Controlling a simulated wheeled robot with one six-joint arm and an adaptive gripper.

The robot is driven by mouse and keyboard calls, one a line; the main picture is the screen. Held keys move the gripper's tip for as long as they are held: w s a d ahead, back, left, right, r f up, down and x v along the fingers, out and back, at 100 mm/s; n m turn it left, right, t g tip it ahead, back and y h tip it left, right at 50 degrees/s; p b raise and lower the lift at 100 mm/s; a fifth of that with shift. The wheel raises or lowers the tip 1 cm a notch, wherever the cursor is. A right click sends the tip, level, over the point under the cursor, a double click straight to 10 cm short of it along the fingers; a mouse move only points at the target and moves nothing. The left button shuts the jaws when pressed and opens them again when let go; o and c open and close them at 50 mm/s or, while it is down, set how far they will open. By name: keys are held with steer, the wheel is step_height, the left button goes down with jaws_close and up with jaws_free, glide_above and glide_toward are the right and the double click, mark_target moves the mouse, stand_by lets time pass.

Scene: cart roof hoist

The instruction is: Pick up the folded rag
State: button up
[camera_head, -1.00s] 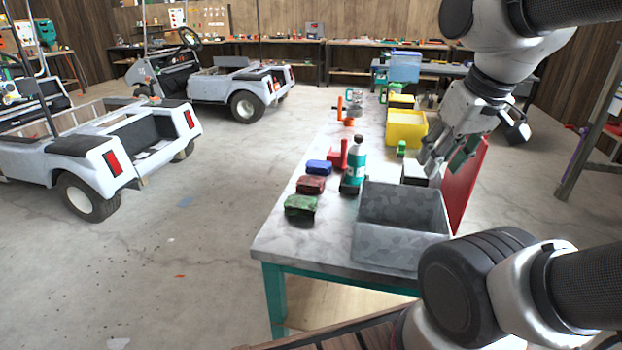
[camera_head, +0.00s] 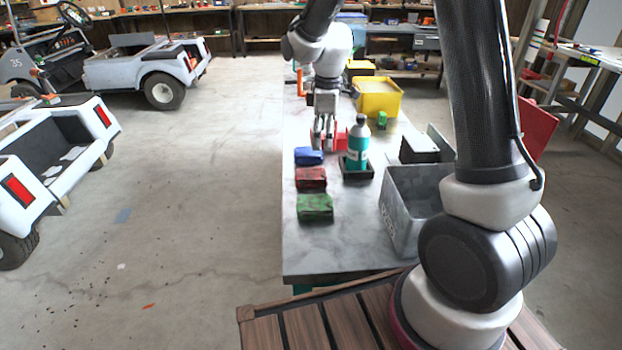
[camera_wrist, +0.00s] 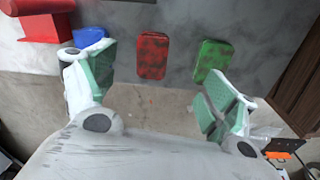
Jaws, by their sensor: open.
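Three folded cloth-like bundles lie in a row along the left edge of the workbench (camera_head: 300,240): a blue one (camera_head: 309,156), a red patterned one (camera_head: 311,178) and a green patterned one (camera_head: 315,207). I cannot tell which is the rag meant. My gripper (camera_head: 323,143) is open and empty, pointing down above the bench near the blue bundle. In the wrist view, the red bundle (camera_wrist: 153,56) shows between the open fingers (camera_wrist: 160,78), beyond their tips. The green bundle (camera_wrist: 214,61) is above the right finger, and the blue one (camera_wrist: 90,37) is partly hidden by the left finger.
A teal bottle (camera_head: 356,147) stands in a small black tray, right of the bundles. A grey bin (camera_head: 400,212), a black-and-white box (camera_head: 420,149) and a yellow bin (camera_head: 378,99) stand farther right and back. A red object (camera_wrist: 44,20) is beside the blue bundle.

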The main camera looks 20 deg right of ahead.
steer(key=n, duration=0.2)
glide_above(311, 173)
steer(key=shift+g, duration=0.3)
step_height(311, 173, down, 6)
steer(key=shift+s+d+f, duration=0.15)
steer(key=shift+f, duration=0.1)
step_height(311, 173, down, 8)
steer(key=shift+f, duration=0.1)
steer(key=c, duration=1.1)
